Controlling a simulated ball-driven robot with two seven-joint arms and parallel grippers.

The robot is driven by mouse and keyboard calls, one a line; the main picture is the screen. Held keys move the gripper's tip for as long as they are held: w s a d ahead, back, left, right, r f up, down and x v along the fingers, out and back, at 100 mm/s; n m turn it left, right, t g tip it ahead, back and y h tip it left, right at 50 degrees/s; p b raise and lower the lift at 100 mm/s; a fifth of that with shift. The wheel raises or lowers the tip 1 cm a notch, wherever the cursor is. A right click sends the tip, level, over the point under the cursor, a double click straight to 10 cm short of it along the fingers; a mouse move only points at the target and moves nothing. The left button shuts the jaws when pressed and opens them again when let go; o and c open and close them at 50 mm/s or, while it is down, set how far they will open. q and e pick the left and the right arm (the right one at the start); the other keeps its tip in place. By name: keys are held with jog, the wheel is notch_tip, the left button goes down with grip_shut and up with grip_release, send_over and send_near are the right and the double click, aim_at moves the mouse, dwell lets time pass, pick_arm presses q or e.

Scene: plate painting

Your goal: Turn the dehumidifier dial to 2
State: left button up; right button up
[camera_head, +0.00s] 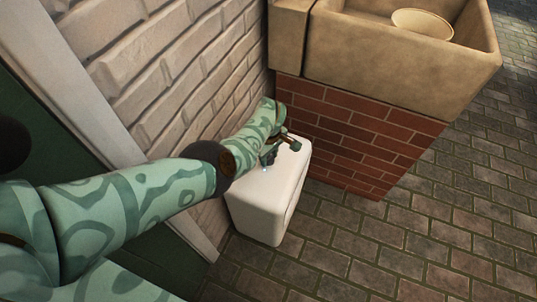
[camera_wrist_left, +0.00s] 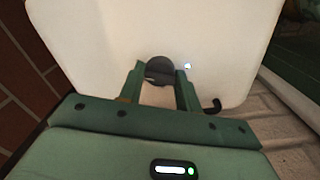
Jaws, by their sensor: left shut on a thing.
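The dehumidifier (camera_head: 270,205) is a white box on the paved floor, between the pale brick wall and the red brick base. My left gripper (camera_head: 273,150) is over its top. In the left wrist view the white top of the dehumidifier (camera_wrist_left: 105,45) fills the upper part. The round dark dial (camera_wrist_left: 160,70) sits between the two green fingers of my left gripper (camera_wrist_left: 160,82), which is shut on it. The dial's markings and pointer cannot be read. My right gripper is not in view.
A stone sink (camera_head: 400,55) holding a pale plate (camera_head: 422,22) stands on the red brick base (camera_head: 350,140). The paved floor (camera_head: 400,250) at right is clear.

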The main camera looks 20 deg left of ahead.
pick_arm(q)
jog(key=shift+m, duration=0.9)
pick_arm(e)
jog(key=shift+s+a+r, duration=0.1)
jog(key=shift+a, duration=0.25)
pick_arm(q)
jog(key=o, duration=1)
